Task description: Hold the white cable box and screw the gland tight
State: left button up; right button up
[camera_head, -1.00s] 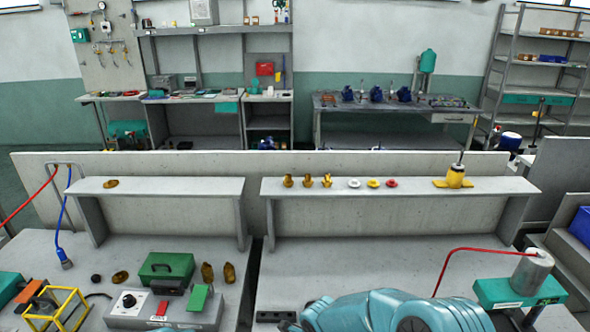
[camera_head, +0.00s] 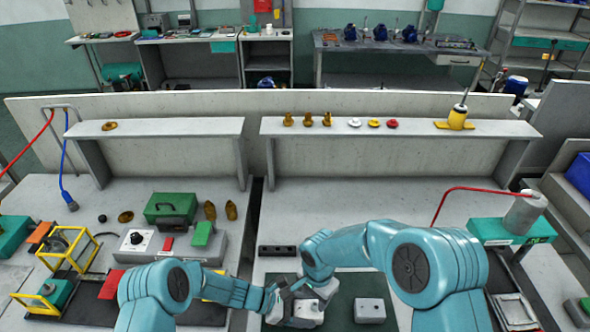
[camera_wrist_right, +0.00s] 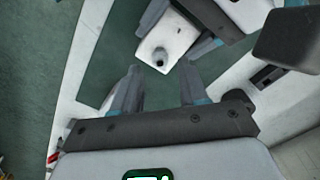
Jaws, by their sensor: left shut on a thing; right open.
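The white cable box (camera_head: 308,313) is over the dark green mat (camera_head: 344,296), partly hidden by my grippers. My left gripper (camera_head: 273,299) reaches in from the left and is shut on the box. In the right wrist view the white box (camera_wrist_right: 172,35) has a short dark round fitting, apparently the gland (camera_wrist_right: 160,60), on its near end. My right gripper (camera_head: 300,286) is close above the box. In its wrist view it (camera_wrist_right: 159,72) is open, with nothing between its fingers, and the gland lies just beyond the fingertips. I cannot tell how tight the gland is.
A second pale box (camera_head: 369,310) stands to the right on the mat. A black block with holes (camera_head: 277,250) lies behind. A green case (camera_head: 171,208) and a grey control box (camera_head: 140,240) stand left. A shelf (camera_head: 400,130) with small fittings runs behind.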

aim_at(315, 304)
jog(key=n, duration=0.4)
jog(key=shift+f, duration=0.15)
jog(key=shift+f, duration=1.45)
grip_shut()
